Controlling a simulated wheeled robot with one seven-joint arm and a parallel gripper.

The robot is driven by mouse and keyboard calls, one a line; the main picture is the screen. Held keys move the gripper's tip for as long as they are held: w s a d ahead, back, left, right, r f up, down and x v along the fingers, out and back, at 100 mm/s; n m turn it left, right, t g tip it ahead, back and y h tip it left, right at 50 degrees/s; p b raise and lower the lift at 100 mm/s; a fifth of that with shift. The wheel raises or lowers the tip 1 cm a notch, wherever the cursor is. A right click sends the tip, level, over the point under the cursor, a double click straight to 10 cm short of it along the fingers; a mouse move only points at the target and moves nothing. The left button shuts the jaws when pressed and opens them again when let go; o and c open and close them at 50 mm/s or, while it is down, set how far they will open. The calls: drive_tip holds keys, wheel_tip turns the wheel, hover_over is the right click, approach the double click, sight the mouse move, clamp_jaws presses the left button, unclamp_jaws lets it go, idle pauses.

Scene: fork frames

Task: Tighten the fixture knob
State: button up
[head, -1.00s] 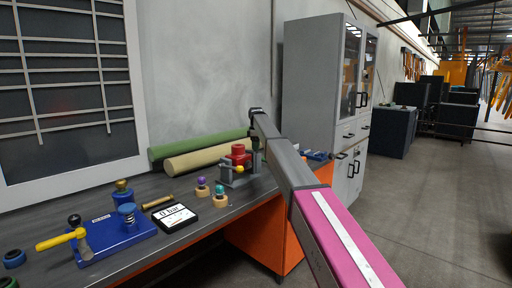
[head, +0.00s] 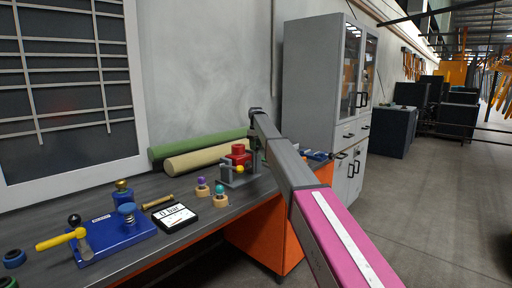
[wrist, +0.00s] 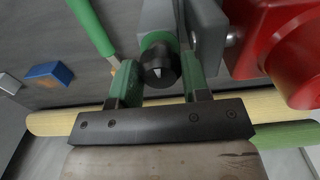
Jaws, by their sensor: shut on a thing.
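The fixture is a grey metal block with a red body (head: 239,154) on the workbench, near the bench's far end in the head view. In the wrist view its grey block (wrist: 192,28) is at the top, and the red body (wrist: 292,50) is at the right. The fixture knob (wrist: 158,62) is dark and round with a small white mark and a green ring behind it. My gripper (wrist: 160,82) has its two green-padded fingers on either side of the knob, shut on it. In the head view my arm hides the knob and the fingers.
Green (head: 205,144) and beige (head: 200,160) rolls lie along the wall. A display box (head: 174,216), purple-topped (head: 202,187) and teal-topped (head: 220,196) pieces and a blue fixture (head: 112,238) stand on the bench. In the wrist view a green-handled tool (wrist: 90,25) lies close by.

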drive_tip(key=shift+r, duration=0.15)
drive_tip(key=o, duration=0.9)
